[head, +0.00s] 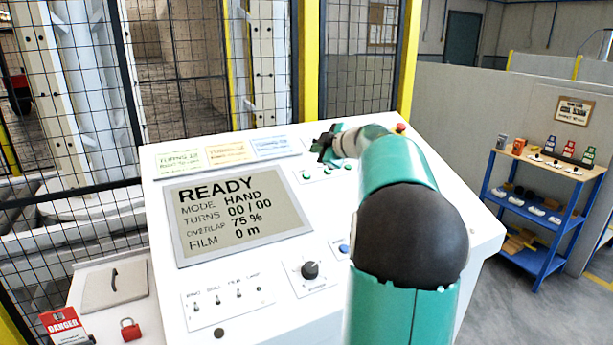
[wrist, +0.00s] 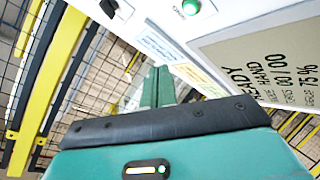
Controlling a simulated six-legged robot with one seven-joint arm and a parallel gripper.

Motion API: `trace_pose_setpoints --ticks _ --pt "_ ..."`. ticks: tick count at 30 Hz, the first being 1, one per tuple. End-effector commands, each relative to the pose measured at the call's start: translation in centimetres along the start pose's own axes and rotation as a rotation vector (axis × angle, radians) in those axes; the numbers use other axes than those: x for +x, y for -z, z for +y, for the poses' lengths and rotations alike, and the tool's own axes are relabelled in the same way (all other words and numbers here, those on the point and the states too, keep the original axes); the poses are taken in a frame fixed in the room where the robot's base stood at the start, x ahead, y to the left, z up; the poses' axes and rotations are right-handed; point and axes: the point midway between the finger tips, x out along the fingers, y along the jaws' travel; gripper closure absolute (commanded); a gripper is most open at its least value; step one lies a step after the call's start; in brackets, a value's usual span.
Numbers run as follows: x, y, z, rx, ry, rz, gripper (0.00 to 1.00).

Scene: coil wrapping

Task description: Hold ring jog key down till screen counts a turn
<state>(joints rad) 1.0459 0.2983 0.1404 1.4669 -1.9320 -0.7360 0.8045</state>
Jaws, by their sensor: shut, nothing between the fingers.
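The white control console (head: 330,205) fills the middle of the head view. Its screen (head: 235,213) reads READY, MODE HAND, TURNS 00/00, OVERLAP 75 %, FILM 0 m. The screen also shows tilted in the wrist view (wrist: 270,65). My gripper (head: 322,146) is shut and empty above the console's far edge, beyond a row of small green buttons. Its closed fingers show in the wrist view (wrist: 157,88). A green button (wrist: 190,7) shows at that view's top, apart from the fingers. The key labels are too small to read, so I cannot tell which is ring jog.
A black knob (head: 310,270), a blue button (head: 343,249) and a switch row (head: 228,300) lie below the screen. A red button (head: 401,127) sits at the far right corner. Mesh fence (head: 215,60) with yellow posts stands behind. A blue shelf (head: 545,205) is at right.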

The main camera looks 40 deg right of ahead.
Motion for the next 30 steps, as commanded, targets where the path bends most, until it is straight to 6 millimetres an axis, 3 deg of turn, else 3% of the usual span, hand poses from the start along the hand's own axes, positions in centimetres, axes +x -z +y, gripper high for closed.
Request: trace_pose_setpoints --ticks 15,30 --pt "4.7 -3.2 -3.4 0.001 0.004 0.002 1.00" --pt "5.3 -3.7 -3.8 0.000 0.002 0.002 1.00"
